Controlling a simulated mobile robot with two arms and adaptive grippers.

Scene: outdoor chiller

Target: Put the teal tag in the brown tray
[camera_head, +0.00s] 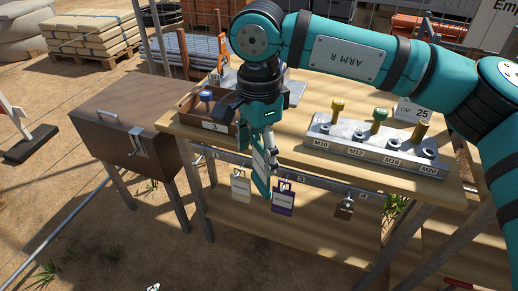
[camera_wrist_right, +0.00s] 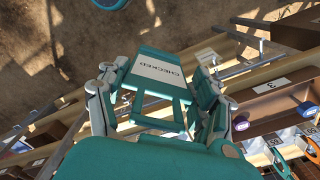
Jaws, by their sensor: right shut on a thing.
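My right gripper (camera_head: 266,140) points down in front of the workbench's front edge. In the wrist view the right gripper (camera_wrist_right: 155,88) is shut on the teal tag (camera_wrist_right: 180,54), which has a white "CHECKED" label and an open frame at its near end. In the head view the teal tag (camera_head: 259,184) is seen nearly edge-on below the fingers, partly hidden by them. The brown tray (camera_head: 218,126), marked 3, sits on the bench to the left of the gripper and holds a blue-topped item.
A metal block (camera_head: 375,151) with bolts stands on the bench at right. A brown box (camera_head: 120,125) stands at left.

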